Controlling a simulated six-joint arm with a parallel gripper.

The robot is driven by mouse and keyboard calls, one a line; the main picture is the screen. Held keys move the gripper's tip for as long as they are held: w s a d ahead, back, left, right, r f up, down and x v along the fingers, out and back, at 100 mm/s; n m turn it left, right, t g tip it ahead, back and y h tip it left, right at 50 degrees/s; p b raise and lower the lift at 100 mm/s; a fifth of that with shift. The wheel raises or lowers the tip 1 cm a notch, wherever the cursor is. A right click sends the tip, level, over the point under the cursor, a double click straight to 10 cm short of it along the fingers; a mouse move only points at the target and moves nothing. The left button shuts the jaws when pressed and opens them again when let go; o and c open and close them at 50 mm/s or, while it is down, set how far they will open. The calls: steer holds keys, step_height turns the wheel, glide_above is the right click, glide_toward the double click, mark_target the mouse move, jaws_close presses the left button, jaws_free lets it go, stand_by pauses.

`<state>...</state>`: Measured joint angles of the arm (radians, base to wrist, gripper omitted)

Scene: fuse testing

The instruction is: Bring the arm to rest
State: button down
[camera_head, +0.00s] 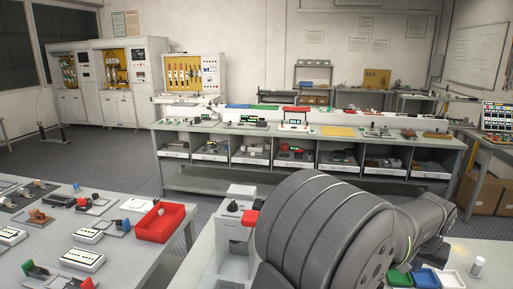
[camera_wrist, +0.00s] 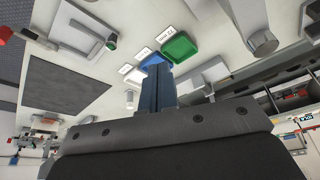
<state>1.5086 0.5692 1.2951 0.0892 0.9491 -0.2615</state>
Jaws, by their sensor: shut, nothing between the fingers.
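My gripper (camera_wrist: 157,72) shows in the wrist view with its dark fingers together and nothing between them. The fingers overlap part of a blue tray (camera_wrist: 152,60) in the picture; I cannot tell the height above it. A green tray (camera_wrist: 180,47) lies to the right of the blue one and a white tray (camera_wrist: 134,77) to the left. In the head view my arm fills the lower middle and right, and the fingers are hidden.
The bench holds the green tray (camera_head: 400,277), blue tray (camera_head: 425,279), white tray (camera_head: 452,279) and a small upright cylinder (camera_head: 477,266) at lower right. A grey device (camera_head: 238,215) stands left of my arm. A red bin (camera_head: 160,222) sits on the left table.

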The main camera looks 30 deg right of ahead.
step_height(320, 180, up, 7)
steer(key=shift+r, duration=0.15)
stand_by(0.4)
stand_by(1.8)
steer(key=s+x, duration=0.1)
steer(key=x, duration=0.6)
steer(key=a+m+g, duration=0.1)
steer(key=a+m, duration=0.2)
steer(key=a, duration=0.4)
steer(key=shift+w+a+f, duration=0.25)
steer(key=shift+f, duration=0.1)
steer(key=shift+d, duration=0.15)
